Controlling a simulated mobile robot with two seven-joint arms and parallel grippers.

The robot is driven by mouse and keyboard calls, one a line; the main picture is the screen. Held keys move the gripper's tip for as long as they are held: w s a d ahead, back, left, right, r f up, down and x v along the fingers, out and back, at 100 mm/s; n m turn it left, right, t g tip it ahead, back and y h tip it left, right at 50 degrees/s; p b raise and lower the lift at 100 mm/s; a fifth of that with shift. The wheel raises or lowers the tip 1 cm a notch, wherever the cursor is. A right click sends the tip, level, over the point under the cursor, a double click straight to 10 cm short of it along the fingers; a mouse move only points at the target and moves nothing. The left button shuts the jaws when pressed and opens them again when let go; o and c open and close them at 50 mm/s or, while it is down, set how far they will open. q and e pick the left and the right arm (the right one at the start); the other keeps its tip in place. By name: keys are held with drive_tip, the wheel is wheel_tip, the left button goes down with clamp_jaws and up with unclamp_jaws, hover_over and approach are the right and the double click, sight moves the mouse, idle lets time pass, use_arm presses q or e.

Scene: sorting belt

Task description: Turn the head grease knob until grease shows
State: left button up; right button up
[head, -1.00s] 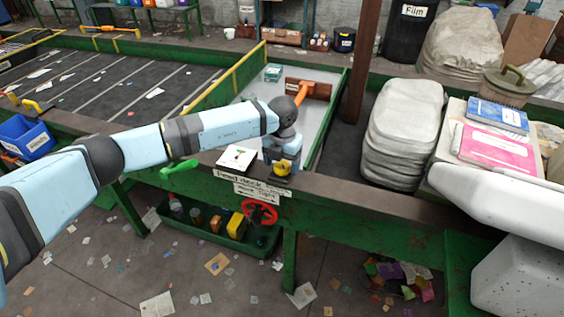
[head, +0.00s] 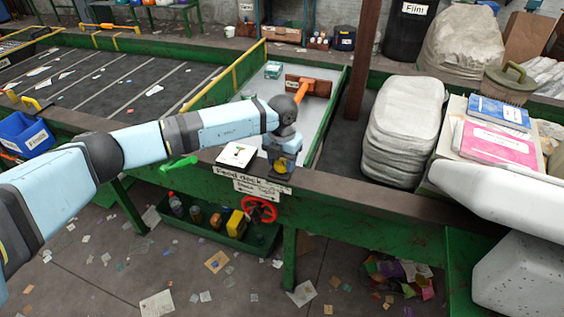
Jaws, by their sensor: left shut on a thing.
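My left gripper (head: 282,171) points down at the front ledge of the green feed deck, beside the white sign. It is shut on a small yellow knob (head: 281,165), which shows between its dark fingers and is mostly covered by them. I take this to be the grease knob; no label on it can be read. Whether grease shows cannot be told at this size. My right gripper is not in view.
A green lever (head: 179,163) and a red handwheel (head: 259,209) sit on the front. An orange-handled tool (head: 316,88) lies behind. Stacked sacks (head: 404,132) stand to the right.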

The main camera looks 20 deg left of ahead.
sight(282, 161)
use_arm(q)
drive_tip(key=m+b, duration=0.3)
drive_tip(key=shift+f+m, duration=0.1)
drive_tip(key=shift+m, duration=0.2)
drive_tip(key=shift+m+b, duration=0.85)
drive_tip(key=shift+m, duration=0.35)
drive_tip(key=o, duration=0.9)
wheel_tip(282, 161, up, 14)
drive_tip(key=shift+r+b, duration=0.1)
drive_tip(key=shift+b, duration=0.4)
